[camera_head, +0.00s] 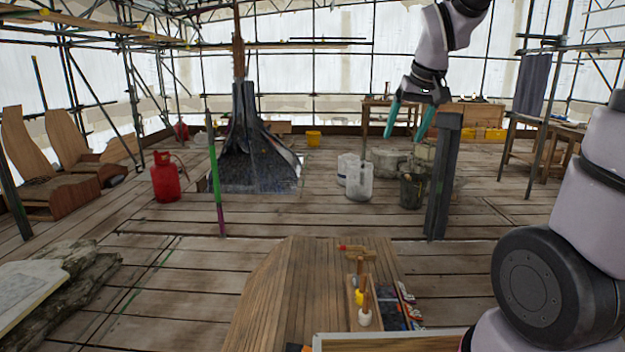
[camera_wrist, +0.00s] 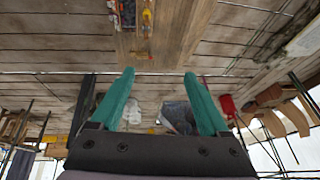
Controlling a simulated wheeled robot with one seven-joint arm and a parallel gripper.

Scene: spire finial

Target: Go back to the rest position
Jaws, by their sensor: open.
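My gripper (camera_head: 409,120) hangs at the upper right of the head view, its two teal fingers pointing down and spread apart. Nothing shows between the fingers. It is held in the air, clear of the wooden bench (camera_head: 290,285) in front. In the wrist view, my gripper (camera_wrist: 158,90) also shows open and empty, with the bench (camera_wrist: 187,30) beyond its fingertips and the picture turned upside down.
A narrow tool tray (camera_head: 352,300) with wooden-handled tools stands on the bench. A dark post (camera_head: 443,180) rises below and right of my gripper. A red gas bottle (camera_head: 166,178), white buckets (camera_head: 358,180) and a dark spire (camera_head: 245,130) stand on the plank floor. Open floor lies between.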

